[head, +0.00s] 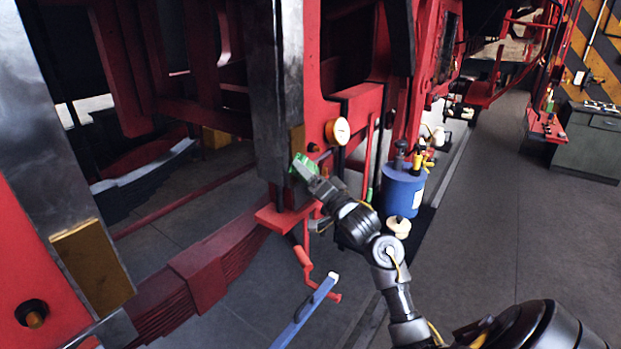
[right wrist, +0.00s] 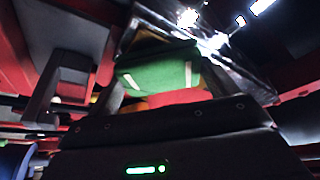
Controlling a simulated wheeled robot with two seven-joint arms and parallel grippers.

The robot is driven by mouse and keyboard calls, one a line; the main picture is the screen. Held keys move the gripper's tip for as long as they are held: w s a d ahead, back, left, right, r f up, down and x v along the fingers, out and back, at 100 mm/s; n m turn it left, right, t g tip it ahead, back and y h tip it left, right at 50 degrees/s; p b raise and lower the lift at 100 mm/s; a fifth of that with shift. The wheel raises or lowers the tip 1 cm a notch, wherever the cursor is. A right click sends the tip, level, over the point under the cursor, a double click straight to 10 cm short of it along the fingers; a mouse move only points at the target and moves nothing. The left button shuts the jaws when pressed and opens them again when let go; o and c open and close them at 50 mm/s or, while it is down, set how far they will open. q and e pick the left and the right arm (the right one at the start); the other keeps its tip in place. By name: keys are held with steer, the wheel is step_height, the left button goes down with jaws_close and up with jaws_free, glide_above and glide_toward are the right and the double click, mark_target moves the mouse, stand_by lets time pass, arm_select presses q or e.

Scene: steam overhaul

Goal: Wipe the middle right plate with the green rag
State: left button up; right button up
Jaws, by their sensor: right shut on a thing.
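My right gripper (head: 303,172) is shut on the green rag (head: 304,168) at the dark metal upright in the middle of the head view. A small brass-coloured plate (head: 297,138) is on this upright, directly above the rag. The rag may cover its lower edge; I cannot tell whether they touch. In the right wrist view the rag (right wrist: 158,68) lies between the fingers, with a brownish patch just beyond it. Another brass plate (head: 92,268) is on the nearer upright at the lower left. My left gripper is not in view.
A pressure gauge (head: 338,131) sits right of the upright. A blue drum (head: 403,190) with tools on top stands behind my right arm. A red crank (head: 305,262) and a blue bar (head: 306,313) are below. The floor at right is clear.

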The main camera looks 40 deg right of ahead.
step_height(320, 180, down, 4)
steer(key=shift+f+b, duration=0.1)
steer(key=shift+b, duration=0.8)
steer(key=shift+s+d+p, duration=0.15)
steer(key=shift+s+p, duration=0.35)
steer(key=shift+p, duration=0.05)
glide_toward(309, 184)
steer(key=shift+w+d+r+p, duration=0.2)
steer(key=shift+w+d+r, duration=0.1)
steer(key=shift+w+r, duration=0.3)
steer(key=shift+w+d+r+p, duration=0.15)
steer(key=shift+w+d+r, duration=0.25)
steer(key=shift+w, duration=0.35)
steer(key=shift+s, duration=0.1)
